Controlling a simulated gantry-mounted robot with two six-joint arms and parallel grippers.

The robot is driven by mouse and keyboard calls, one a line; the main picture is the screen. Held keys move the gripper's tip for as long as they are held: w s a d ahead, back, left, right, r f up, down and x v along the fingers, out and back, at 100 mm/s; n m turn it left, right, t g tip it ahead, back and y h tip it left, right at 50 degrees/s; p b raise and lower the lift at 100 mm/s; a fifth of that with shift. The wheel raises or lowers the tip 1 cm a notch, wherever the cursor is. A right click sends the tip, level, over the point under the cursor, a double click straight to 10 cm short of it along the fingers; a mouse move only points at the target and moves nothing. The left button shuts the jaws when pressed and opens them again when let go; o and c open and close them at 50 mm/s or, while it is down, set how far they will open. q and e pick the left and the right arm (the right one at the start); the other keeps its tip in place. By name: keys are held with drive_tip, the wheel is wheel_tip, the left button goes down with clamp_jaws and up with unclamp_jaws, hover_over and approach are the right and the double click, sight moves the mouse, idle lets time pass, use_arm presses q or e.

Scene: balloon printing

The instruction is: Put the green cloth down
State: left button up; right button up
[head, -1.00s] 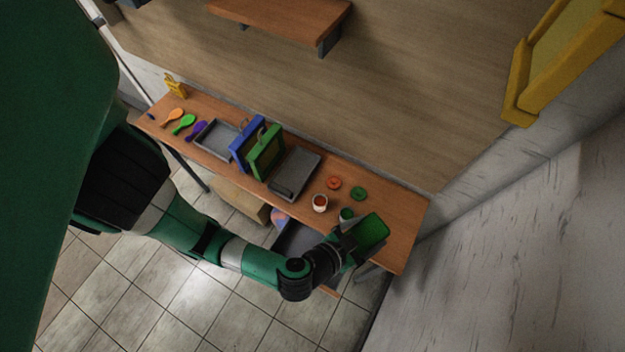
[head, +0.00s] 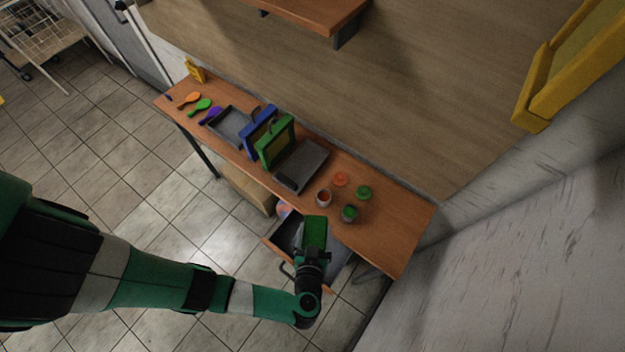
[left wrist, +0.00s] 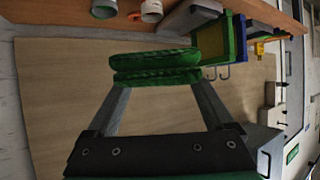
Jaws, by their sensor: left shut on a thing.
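The green cloth (head: 314,232) is a folded, flat green piece held above the open drawer (head: 287,229) at the table's front edge. My left gripper (head: 313,254) is shut on its near end. In the left wrist view the cloth (left wrist: 155,60) shows as stacked green layers, with the fingers of my left gripper (left wrist: 157,80) reaching it from both sides. The cloth looks clear of the tabletop (head: 395,240). It hides part of the drawer. My right gripper is not in view.
A green-rimmed jar (head: 349,213) and a white jar (head: 323,196) stand near the front edge, with an orange lid (head: 341,179) and a green lid (head: 364,192) behind. Grey trays (head: 309,157) and green (head: 279,150) and blue frames stand farther left. The table's right end is bare.

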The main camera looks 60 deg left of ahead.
use_arm(q)
drive_tip(key=s+d+f+n+g+b, duration=0.2)
drive_tip(key=s+f+n+g+b, duration=0.4)
drive_tip(key=f, duration=0.2)
drive_tip(key=s+d+f+n+g+b, duration=0.1)
drive_tip(key=s+f+n+g+b, duration=0.55)
drive_tip(key=f, duration=0.25)
drive_tip(key=shift+y, duration=0.3)
drive_tip(key=w+a+f+b, duration=0.1)
drive_tip(key=w+f+b, duration=0.2)
drive_tip(key=b, duration=0.3)
drive_tip(key=w+a+f+b, duration=0.1)
drive_tip(key=w+f+b, duration=0.2)
drive_tip(key=w+b, duration=0.3)
drive_tip(key=w+f+b, duration=0.3)
drive_tip(key=w+b, duration=0.1)
drive_tip(key=b, duration=0.3)
drive_tip(key=shift+w+a+f, duration=0.1)
drive_tip(key=shift+w+a, duration=0.05)
drive_tip(key=shift+a, duration=0.25)
drive_tip(key=shift+w+b, duration=0.25)
drive_tip(key=shift+b, duration=0.2)
drive_tip(key=shift+w+a, duration=0.1)
drive_tip(key=shift+w+f+b, duration=0.2)
drive_tip(key=shift+f+b, duration=2.15)
drive_tip(key=shift+b, duration=0.35)
drive_tip(key=o, duration=1.1)
drive_tip(key=shift+a, duration=0.1)
